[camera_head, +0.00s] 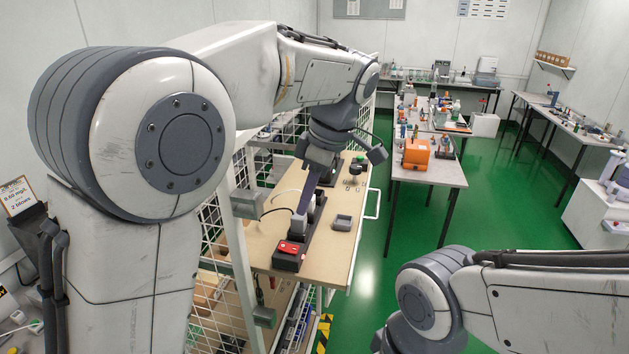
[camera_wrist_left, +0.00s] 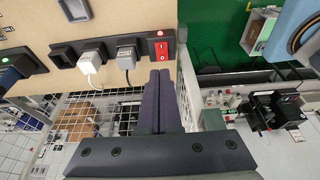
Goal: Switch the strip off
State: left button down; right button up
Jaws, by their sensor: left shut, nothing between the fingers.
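The black power strip (camera_head: 309,232) lies on the wooden worktop, with a red rocker switch (camera_head: 289,248) at its near end. In the left wrist view the strip (camera_wrist_left: 108,45) carries a white plug (camera_wrist_left: 91,56) and a grey plug (camera_wrist_left: 126,54). A small lamp glows red beside the red switch (camera_wrist_left: 161,48) there. My left gripper (camera_head: 298,228) points down over the strip, close to the switch end. Its fingers (camera_wrist_left: 159,74) are shut and empty, with their tips just beside the switch in the picture; contact cannot be told. My right gripper is out of view.
A second black device with a green light (camera_wrist_left: 10,68) lies left of the strip in the wrist view. Wire mesh (camera_head: 222,262) borders the worktop (camera_head: 262,252). Green floor lies beyond its right edge.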

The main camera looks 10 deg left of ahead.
pick_arm(q)
jog(key=v, duration=0.5)
jog(key=shift+s+f, duration=0.1)
jog(key=a+b, duration=0.1)
jog(key=b, duration=0.7)
jog(key=shift+s+a+r+b, duration=0.15)
jog(key=shift+a+r+b, duration=0.05)
jog(key=shift+b, duration=0.1)
